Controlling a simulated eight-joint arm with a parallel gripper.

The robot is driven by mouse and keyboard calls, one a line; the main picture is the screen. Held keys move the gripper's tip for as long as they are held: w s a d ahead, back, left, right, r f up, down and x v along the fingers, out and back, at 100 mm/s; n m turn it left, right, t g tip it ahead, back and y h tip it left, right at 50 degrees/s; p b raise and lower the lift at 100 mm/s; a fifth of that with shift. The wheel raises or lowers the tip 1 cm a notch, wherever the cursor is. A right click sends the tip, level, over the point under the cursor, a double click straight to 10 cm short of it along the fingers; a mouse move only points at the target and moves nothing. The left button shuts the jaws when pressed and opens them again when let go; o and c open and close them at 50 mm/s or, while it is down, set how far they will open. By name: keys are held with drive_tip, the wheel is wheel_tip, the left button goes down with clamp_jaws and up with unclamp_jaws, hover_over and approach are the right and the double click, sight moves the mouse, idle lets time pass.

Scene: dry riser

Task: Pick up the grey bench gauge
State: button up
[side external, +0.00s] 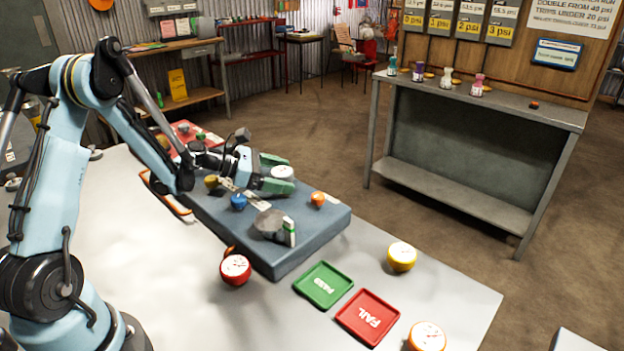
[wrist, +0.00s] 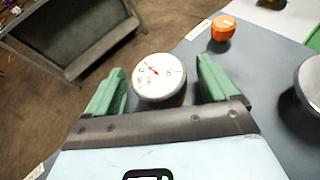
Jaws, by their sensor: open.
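The grey bench gauge (wrist: 160,76), a round white dial with a red needle and a greyish body, stands on the blue-grey riser. In the side view its pale top (side external: 283,173) shows at the riser's far edge. My gripper (side external: 276,173) has two green fingers spread apart. In the wrist view the gauge lies between the fingers of my gripper (wrist: 162,82), toward their tips, with a visible gap on each side. The lower part of the gauge is partly hidden in the side view.
The riser (side external: 300,243) also carries an orange knob (side external: 317,199), a blue knob (side external: 238,201) and a grey metal piece (side external: 268,223). A red gauge (side external: 235,270), a yellow gauge (side external: 402,256), a green PASS tray (side external: 340,279) and a red FAIL tray (side external: 346,331) lie on the table.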

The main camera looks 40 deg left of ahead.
drive_tip(key=shift+w+d+f, duration=0.15)
drive_tip(key=shift+w, duration=0.05)
drive_tip(key=shift+c, duration=0.4)
drive_tip(key=c, duration=1.3)
